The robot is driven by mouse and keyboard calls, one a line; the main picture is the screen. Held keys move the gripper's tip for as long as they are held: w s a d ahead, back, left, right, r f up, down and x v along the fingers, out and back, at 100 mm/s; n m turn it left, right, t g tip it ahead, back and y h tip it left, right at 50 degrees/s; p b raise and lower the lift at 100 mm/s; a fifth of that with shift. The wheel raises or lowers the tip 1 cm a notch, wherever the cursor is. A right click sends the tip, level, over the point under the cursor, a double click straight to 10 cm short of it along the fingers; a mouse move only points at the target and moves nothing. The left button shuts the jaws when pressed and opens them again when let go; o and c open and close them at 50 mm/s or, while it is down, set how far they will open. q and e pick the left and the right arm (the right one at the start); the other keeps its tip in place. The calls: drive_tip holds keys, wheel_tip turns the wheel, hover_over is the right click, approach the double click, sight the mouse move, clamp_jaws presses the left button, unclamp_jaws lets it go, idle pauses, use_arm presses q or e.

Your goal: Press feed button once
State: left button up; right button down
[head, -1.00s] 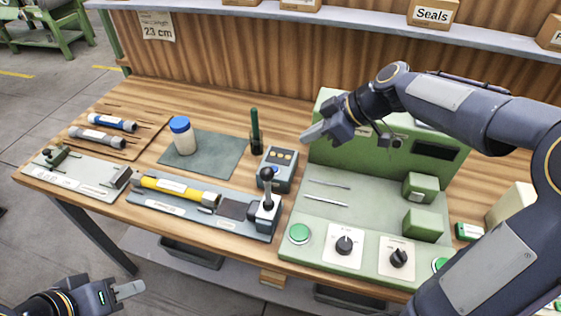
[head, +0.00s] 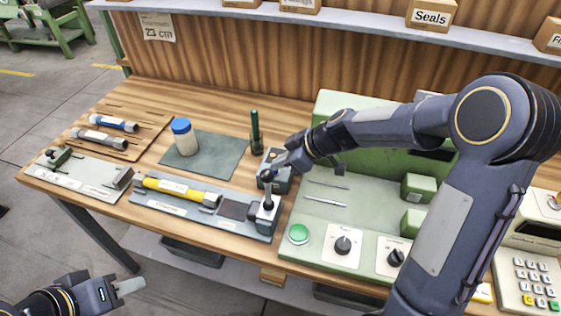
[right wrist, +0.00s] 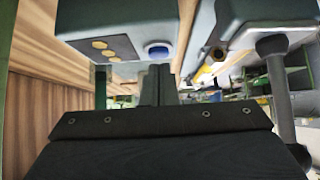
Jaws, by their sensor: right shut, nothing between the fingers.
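A small grey-blue control box (head: 281,186) stands behind the black-knobbed lever on the bench. In the right wrist view the box (right wrist: 110,25) shows round yellow lights on a dark panel and a blue button (right wrist: 157,50). My right gripper (head: 268,173) is shut and empty, over the front of that box, and hides the button in the head view. In the wrist view its fingertips (right wrist: 161,74) are just beside the blue button; I cannot tell whether they touch it. My left gripper (head: 129,286) is in front of the bench, holding nothing visible; its jaw gap does not show.
The lever (head: 268,205) stands close to my right gripper, on a plate with a yellow cylinder (head: 180,190). The green machine (head: 322,215) on the right has a green button (head: 298,233) and black knobs. A blue-capped jar (head: 184,140) stands on a dark mat.

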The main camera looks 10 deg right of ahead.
drive_tip(key=shift+f, duration=0.3)
